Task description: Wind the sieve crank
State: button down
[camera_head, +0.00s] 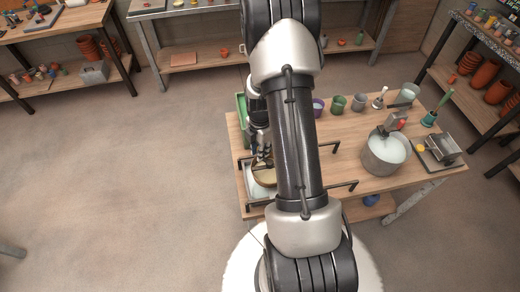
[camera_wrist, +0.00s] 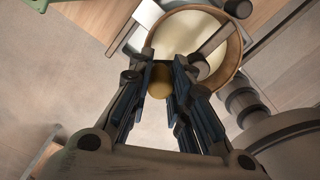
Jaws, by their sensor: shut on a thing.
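The sieve (camera_wrist: 238,58) is a round tan-rimmed drum with a pale inside, at the top of the wrist view. In the head view the sieve (camera_head: 265,177) sits at the table's left end, partly hidden by my arm. A grey crank bar (camera_wrist: 215,40) lies across its opening. My gripper (camera_wrist: 162,72) is shut on a rounded, tan crank knob (camera_wrist: 159,86) just outside the rim. How the knob joins the bar is hidden by the fingers. In the head view my gripper (camera_head: 262,152) is just above the sieve.
A purple cup (camera_head: 318,108) and a green cup (camera_head: 339,104) stand at the back. A white tray (camera_head: 256,192) is under the sieve. Open floor lies to the left.

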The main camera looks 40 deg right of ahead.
jog(key=shift+d, duration=0.1)
